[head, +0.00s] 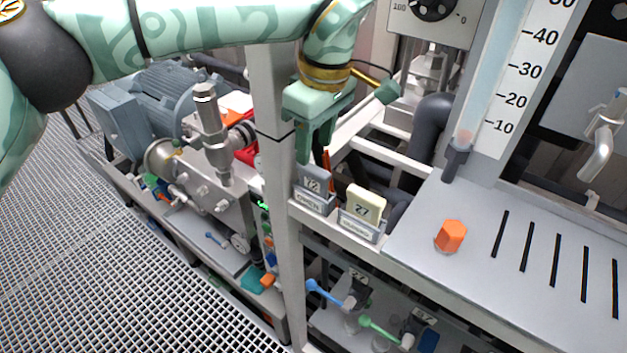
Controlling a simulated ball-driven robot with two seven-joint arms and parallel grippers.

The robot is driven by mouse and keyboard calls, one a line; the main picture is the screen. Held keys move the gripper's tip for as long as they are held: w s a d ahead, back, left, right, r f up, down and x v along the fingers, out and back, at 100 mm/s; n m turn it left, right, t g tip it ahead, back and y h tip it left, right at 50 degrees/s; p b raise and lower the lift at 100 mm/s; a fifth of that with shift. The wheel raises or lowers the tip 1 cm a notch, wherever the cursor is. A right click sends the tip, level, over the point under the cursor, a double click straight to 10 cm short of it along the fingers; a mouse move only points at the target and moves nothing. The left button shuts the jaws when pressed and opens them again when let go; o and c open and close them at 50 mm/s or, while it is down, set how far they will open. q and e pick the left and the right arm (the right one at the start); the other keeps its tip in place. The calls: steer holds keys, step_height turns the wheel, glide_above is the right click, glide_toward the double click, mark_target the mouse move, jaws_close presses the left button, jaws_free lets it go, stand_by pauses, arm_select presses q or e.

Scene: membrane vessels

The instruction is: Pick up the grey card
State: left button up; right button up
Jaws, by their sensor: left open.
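The grey card (314,179), marked 72, stands upright in a small labelled holder (312,203) on the frame's ledge. A cream card (365,205), marked 27, stands in a similar holder (361,227) just to its right. My left gripper (314,152) is open and points down just above and behind the grey card's top edge. One green finger ends close to the card; whether it touches cannot be told. The other finger is partly hidden. My right gripper is not in view.
A grey upright post (277,100) stands just left of the grey card. A metal panel (480,279) with several slots and an orange knob (450,235) lies to the right. A motor and valve block (212,140) stand at left. Blue and green valve handles lie below the ledge.

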mark_target(314, 168)
arm_select(q)
steer(key=shift+w+f, duration=0.1)
steer(key=shift+f, duration=0.5)
steer(key=shift+a+f, duration=0.1)
steer(key=shift+f, duration=0.15)
step_height(314, 168, down, 5)
steer(key=shift+r, duration=0.2)
steer(key=shift+f, duration=0.35)
steer(key=shift+c, duration=1.2)
jaws_close()
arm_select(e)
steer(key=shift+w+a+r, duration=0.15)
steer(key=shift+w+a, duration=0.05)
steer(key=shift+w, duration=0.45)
